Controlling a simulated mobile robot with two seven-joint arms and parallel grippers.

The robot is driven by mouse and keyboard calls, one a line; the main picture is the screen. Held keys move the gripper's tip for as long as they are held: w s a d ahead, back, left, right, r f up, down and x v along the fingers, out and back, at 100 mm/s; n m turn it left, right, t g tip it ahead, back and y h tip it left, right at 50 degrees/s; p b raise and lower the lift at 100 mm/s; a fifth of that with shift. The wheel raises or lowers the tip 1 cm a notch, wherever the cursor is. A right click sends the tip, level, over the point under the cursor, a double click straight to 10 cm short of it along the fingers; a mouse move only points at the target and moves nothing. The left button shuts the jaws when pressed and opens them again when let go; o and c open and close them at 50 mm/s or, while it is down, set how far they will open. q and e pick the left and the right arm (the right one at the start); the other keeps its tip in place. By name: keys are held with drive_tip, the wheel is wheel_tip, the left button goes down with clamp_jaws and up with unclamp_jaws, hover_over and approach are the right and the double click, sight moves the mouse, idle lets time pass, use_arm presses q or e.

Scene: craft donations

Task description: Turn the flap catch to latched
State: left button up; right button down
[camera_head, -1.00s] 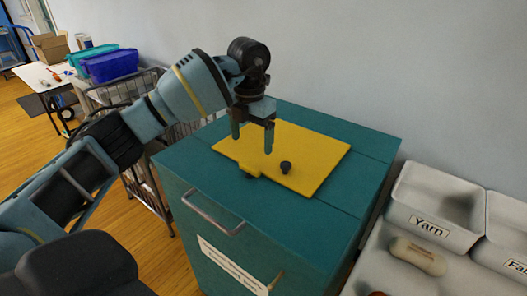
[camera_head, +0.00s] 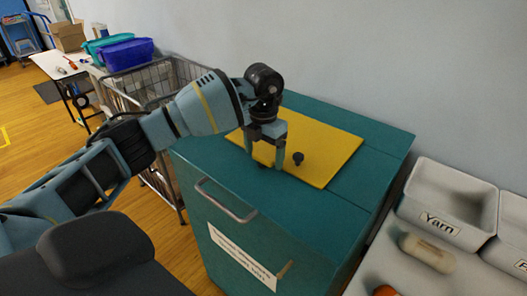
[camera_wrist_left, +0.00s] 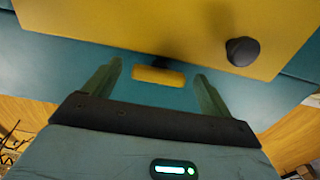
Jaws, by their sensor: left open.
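The yellow flap (camera_head: 325,155) lies flat on top of the teal cabinet (camera_head: 340,215). A round black knob (camera_head: 298,158) stands on the flap; it also shows in the left wrist view (camera_wrist_left: 242,51). The flap catch appears to be the small yellow tab with a dark part (camera_wrist_left: 158,75) at the flap's near edge. In the head view my gripper mostly hides it. My left gripper (camera_head: 264,157) is open and points down over that edge. In the left wrist view its fingers (camera_wrist_left: 158,72) stand either side of the tab, with visible gaps. My right gripper is not in view.
A metal handle (camera_head: 226,204) and a white label (camera_head: 240,258) are on the cabinet front. A grey bin marked Yarn (camera_head: 440,221) and a pale rounded object (camera_head: 426,252) are at the right. A wire cart (camera_head: 150,85) stands left behind my arm. A wall rises behind the cabinet.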

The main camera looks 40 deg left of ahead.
use_arm(q)
drive_tip(key=c, duration=1)
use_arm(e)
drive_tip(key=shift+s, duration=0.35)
use_arm(q)
drive_tip(key=shift+m, duration=0.4)
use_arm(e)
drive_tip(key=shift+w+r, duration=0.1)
use_arm(q)
drive_tip(key=m, duration=0.3)
drive_tip(key=shift+p, duration=0.35)
drive_tip(key=m, duration=0.4)
drive_tip(key=shift+d, duration=0.1)
drive_tip(key=m, duration=0.5)
drive_tip(key=shift+s, duration=0.15)
drive_tip(key=m, duration=0.4)
drive_tip(key=shift+s+m, duration=0.1)
drive_tip(key=shift+m, duration=0.3)
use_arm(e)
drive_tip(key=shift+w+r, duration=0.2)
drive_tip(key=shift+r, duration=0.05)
use_arm(q)
drive_tip(key=shift+d+m, duration=0.1)
drive_tip(key=shift+m, duration=0.2)
